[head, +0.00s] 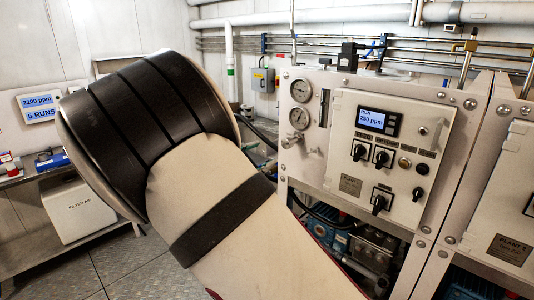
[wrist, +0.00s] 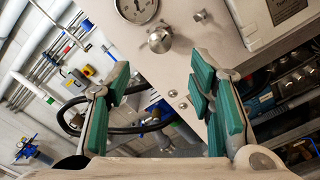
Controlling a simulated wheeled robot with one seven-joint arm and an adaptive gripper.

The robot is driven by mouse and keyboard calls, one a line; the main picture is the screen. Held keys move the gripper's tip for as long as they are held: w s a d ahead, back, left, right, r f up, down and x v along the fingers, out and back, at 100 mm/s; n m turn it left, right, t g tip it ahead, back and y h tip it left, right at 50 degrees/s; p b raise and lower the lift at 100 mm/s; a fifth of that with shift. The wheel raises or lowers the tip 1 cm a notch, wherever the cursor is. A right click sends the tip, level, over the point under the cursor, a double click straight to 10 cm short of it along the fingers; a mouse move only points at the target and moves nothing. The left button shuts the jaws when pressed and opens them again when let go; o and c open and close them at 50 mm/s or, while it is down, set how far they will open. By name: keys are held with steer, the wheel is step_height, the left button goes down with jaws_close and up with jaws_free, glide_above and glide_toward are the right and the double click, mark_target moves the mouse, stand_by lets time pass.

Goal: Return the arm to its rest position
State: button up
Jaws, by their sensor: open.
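My arm fills the left and middle of the head view, with its dark banded joint and pale link in front of the machine. My gripper (wrist: 162,95) shows in the wrist view, with green pads on both fingers. It is open, and nothing is held between the fingers. A panel edge, a black hose and pipework show behind the fingers. The gripper itself is not visible in the head view.
A control panel (head: 385,160) with a lit display and black knobs stands at the right, beside two gauges (head: 299,104). A white box (head: 77,211) sits on a shelf at the left. Some floor (head: 130,262) shows at the lower left.

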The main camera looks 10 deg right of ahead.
steer(key=shift+s+a, duration=0.1)
steer(key=s+d+m+g+y, duration=0.6)
steer(key=s+d+m+g, duration=0.25)
steer(key=s+d, duration=0.7)
steer(key=s+a+r+m+t+y, duration=0.1)
steer(key=s+a+r+m+y, duration=0.1)
steer(key=s, duration=0.9)
steer(key=s+a+r+m+t+y, duration=0.2)
steer(key=s+m+y, duration=0.4)
steer(key=s, duration=0.5)
steer(key=shift+a+m+y, duration=0.3)
steer(key=shift+a+m, duration=0.35)
steer(key=shift+a, duration=0.25)
stand_by(1.4)
